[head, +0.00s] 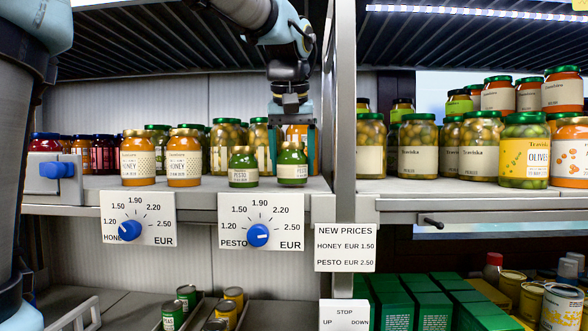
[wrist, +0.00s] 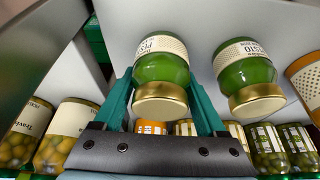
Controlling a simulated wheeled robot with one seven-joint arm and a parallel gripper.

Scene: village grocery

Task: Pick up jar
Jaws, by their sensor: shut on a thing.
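Two small green pesto jars with gold lids stand side by side on the middle shelf. My gripper (head: 294,150) reaches down from above and is shut on the right pesto jar (head: 292,168), with a teal finger on either side of it. That jar seems to be at shelf height, level with its neighbour. In the wrist view the held jar (wrist: 162,68) sits between my gripper's fingers (wrist: 160,95), its gold lid towards the palm. The left pesto jar (head: 243,168) stands free beside it and also shows in the wrist view (wrist: 246,72).
Honey jars (head: 138,160) stand to the left, and rows of olive jars (head: 226,148) stand behind. A vertical post (head: 341,110) is close on the right. Blue price dials (head: 257,235) hang on the shelf front. A sign (head: 345,248) lists honey 1.50 and pesto 2.50.

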